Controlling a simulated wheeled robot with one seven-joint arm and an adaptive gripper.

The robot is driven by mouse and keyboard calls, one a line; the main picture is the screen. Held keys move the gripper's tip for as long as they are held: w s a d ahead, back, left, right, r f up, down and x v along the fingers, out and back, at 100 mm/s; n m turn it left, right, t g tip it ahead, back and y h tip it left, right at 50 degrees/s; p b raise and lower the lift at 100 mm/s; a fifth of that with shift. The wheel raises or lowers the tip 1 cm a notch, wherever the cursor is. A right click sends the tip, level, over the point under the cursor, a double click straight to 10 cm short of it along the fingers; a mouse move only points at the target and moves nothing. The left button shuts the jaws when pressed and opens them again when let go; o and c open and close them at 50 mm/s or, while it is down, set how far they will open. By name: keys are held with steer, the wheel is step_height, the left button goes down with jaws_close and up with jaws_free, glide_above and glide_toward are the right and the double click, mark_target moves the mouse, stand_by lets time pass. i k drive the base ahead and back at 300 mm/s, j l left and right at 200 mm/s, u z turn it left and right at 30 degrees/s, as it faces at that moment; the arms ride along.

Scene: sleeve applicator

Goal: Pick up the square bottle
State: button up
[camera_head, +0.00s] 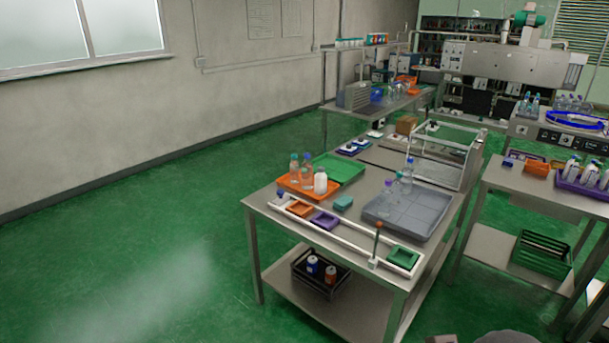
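Several bottles stand on the steel table. The bottles are too small to tell which one is square. My gripper does not show in this view.
The steel table (258,198) has a white rail frame with orange, purple and green (403,257) small trays along its front. A second bench (520,181) stands right. Green floor at left is clear.

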mark_target(321, 178)
steer(key=i+j+z, duration=0.2)
steer(key=i+j, duration=0.5)
steer(key=i, duration=0.25)
steer(key=i+j+z, duration=0.2)
steer(key=i+j, duration=0.65)
steer(key=i+j+z, duration=0.2)
steer(key=i+j, duration=0.6)
steer(key=j, duration=0.2)
